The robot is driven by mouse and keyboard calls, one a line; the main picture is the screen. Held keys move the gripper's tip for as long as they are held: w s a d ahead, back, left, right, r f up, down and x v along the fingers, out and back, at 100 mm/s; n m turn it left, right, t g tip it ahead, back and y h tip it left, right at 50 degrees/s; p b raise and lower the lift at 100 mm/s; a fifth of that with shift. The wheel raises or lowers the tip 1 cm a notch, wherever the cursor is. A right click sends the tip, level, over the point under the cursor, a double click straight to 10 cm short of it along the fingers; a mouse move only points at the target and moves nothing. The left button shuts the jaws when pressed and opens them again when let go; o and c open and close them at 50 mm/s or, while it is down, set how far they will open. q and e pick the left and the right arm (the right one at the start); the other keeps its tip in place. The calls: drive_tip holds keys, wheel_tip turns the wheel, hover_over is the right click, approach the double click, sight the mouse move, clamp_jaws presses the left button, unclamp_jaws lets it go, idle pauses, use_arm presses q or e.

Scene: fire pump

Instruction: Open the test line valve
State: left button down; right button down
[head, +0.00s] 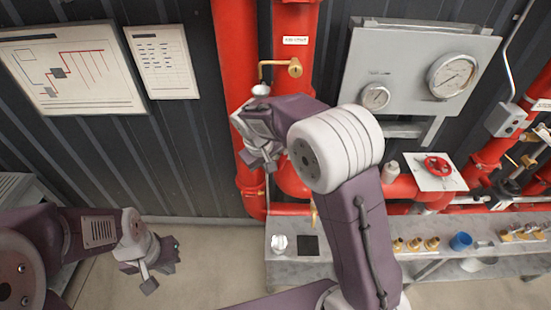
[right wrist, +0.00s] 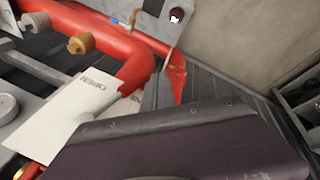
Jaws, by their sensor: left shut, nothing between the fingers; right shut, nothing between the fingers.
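A red handwheel (head: 438,166) sits on a pale square plate (head: 422,181) on the red pipework at the right in the head view. A brass valve fitting (head: 295,68) is on the red riser, below a small label too small to read. I cannot tell from the pictures which is the test line valve. My right gripper (head: 262,160) is shut and empty in front of the red pipes, left of the handwheel and apart from it. My left gripper (head: 158,268) is shut and empty at lower left, above the floor.
A grey gauge panel (head: 412,62) with two dials hangs above the handwheel. A grey bench (head: 290,272) below holds brass fittings (head: 415,244) and a blue cup (head: 461,241). The right wrist view shows a white plate with lettering (right wrist: 75,115) and red pipe (right wrist: 115,65).

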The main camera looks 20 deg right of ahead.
sight(285, 154)
drive_tip(key=w+d+f+p, duration=0.1)
drive_tip(key=w+d+p, duration=0.1)
drive_tip(key=d, duration=0.1)
drive_tip(key=shift+w+d+f, duration=0.15)
drive_tip(key=shift+w+f, duration=0.25)
